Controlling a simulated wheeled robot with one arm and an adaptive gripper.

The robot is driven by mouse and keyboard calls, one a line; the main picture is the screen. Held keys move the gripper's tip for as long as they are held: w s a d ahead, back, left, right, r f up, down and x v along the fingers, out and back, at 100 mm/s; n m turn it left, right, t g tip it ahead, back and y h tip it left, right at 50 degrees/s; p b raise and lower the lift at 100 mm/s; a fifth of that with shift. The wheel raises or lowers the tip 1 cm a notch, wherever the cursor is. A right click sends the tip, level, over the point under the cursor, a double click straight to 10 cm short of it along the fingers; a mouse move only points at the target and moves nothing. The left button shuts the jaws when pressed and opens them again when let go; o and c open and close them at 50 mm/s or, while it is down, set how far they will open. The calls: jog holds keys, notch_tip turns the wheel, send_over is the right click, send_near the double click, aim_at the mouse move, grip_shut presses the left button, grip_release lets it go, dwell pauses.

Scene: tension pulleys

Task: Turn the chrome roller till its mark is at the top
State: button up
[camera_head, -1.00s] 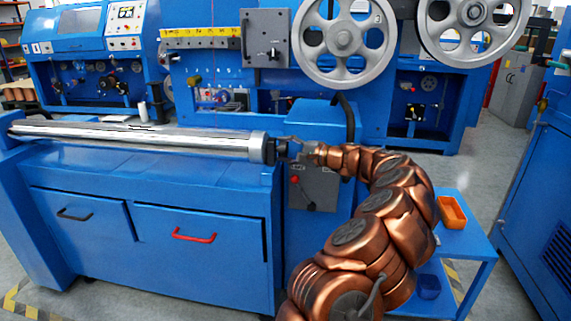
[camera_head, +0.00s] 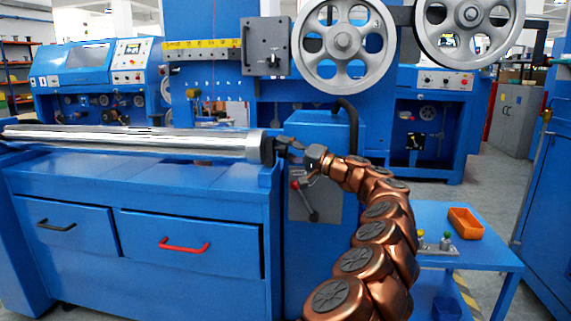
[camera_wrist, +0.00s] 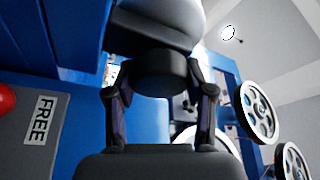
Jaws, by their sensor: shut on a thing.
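The chrome roller (camera_head: 130,141) lies level along the top of the blue machine bench, with a grey collar (camera_head: 254,146) at its right end. My gripper (camera_head: 284,149) is at that right end. In the wrist view my gripper (camera_wrist: 160,92) has its two fingers on either side of a dark round stub (camera_wrist: 160,72), shut on it. The grey, shiny roller end (camera_wrist: 160,18) is just beyond the stub. I cannot make out the roller's mark in either view.
A grey panel with a red-knobbed lever (camera_head: 305,198) is just below my gripper. A "FREE" label (camera_wrist: 46,118) shows at the left of the wrist view. A blue side table (camera_head: 440,213) holds an orange bin (camera_head: 465,222) at right. Large spoked pulleys (camera_head: 346,42) are above.

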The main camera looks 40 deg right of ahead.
jog(key=shift+w+f+n+y+b, duration=0.1)
jog(key=shift+f+n+y+b, duration=0.15)
jog(key=shift+n, duration=0.2)
jog(key=shift+f+n+y+b, duration=0.15)
jog(key=shift+n+b, duration=0.15)
jog(key=shift+n, duration=0.15)
jog(key=n, duration=0.1)
jog(key=n+y, duration=0.1)
jog(key=n, duration=0.1)
jog(key=shift+r+t, duration=0.3)
jog(key=shift+r+n+y, duration=0.1)
jog(key=shift+n+y, duration=1.3)
jog(key=shift+n, duration=1.2)
jog(key=shift+r+n+y, duration=0.15)
jog(key=shift+n+y, duration=0.25)
jog(key=shift+n, duration=0.3)
jog(key=o, duration=1.2)
